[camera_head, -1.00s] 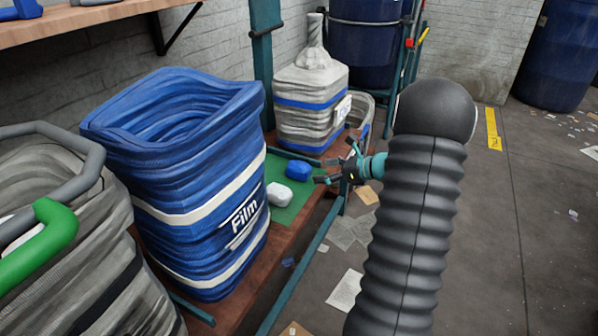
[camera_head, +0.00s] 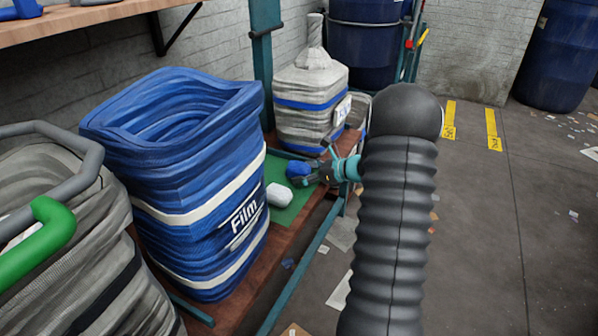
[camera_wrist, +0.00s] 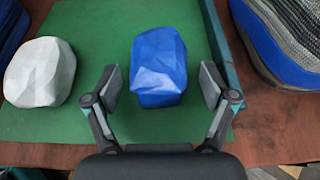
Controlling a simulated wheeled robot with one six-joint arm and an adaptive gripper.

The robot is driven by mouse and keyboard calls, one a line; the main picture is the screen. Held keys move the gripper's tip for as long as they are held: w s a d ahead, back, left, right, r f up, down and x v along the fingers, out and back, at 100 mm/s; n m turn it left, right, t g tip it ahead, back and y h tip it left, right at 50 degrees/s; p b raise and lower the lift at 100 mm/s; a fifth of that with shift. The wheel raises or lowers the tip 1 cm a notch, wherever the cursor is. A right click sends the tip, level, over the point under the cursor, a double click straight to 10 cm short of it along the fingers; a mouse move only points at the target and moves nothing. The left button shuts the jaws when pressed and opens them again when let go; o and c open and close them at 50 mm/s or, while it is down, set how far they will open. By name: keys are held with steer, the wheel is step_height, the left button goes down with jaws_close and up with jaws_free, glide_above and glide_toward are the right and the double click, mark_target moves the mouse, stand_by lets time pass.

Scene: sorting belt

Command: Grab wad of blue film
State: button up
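The wad of blue film (camera_wrist: 158,68) is a crumpled, faceted blue lump on a green mat (camera_wrist: 95,125). In the wrist view it lies between the two spread fingers of my gripper (camera_wrist: 160,85), with a gap on each side. The head view shows the blue wad (camera_head: 297,169) at the fingers of my gripper (camera_head: 312,174), which partly hide it. My gripper is open and empty.
A white wad (camera_wrist: 38,72) lies on the mat left of the blue one; it also shows in the head view (camera_head: 279,194). A blue bag marked Film (camera_head: 200,190) stands left of the mat. A grey bag with blue bands (camera_head: 310,105) stands behind it.

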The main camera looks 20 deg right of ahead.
steer(key=c, duration=0.7)
steer(key=shift+r, duration=0.1)
